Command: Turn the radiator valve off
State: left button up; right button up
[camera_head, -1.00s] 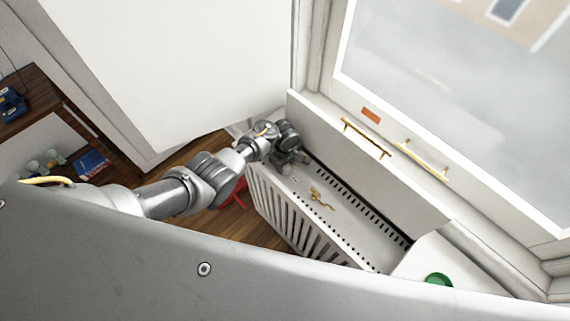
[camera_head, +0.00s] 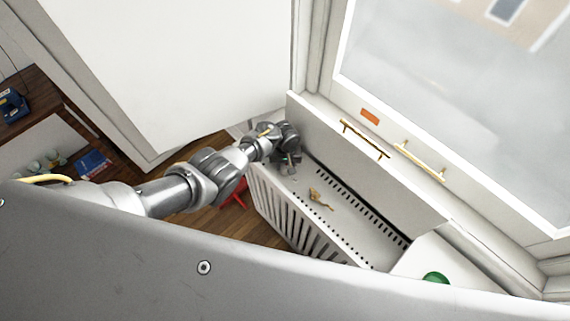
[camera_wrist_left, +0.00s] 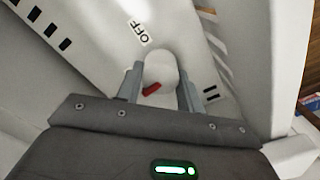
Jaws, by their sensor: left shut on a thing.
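The white radiator valve knob (camera_wrist_left: 160,70) is between the two fingers of my left gripper (camera_wrist_left: 161,82) in the left wrist view, and the fingers are shut on it. A red marker shows on the knob, and the word OFF (camera_wrist_left: 139,32) is printed on the white surface beyond it. In the head view my left gripper (camera_head: 287,164) is at the far left end of the white radiator (camera_head: 350,217), where the arm and hand hide most of the valve. My right gripper is not in view.
A gold key-like object (camera_head: 320,199) lies on the radiator's top. Gold handles (camera_head: 365,139) are on the window sill behind it. A green round thing (camera_head: 436,278) sits at the right. A wooden shelf (camera_head: 28,88) stands at the left, and a red object (camera_head: 234,194) is on the floor.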

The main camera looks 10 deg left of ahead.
pick_arm(q)
jog(key=m, duration=0.5)
jog(key=shift+m, duration=0.3)
jog(key=m, duration=0.4)
jog(key=m+b, duration=0.1)
jog(key=m, duration=0.4)
jog(key=shift+m, duration=0.4)
jog(key=m+b, duration=0.1)
jog(key=m, duration=0.2)
jog(key=shift+s+d+m, duration=0.1)
jog(key=shift+m, duration=0.8)
jog(key=o, duration=1)
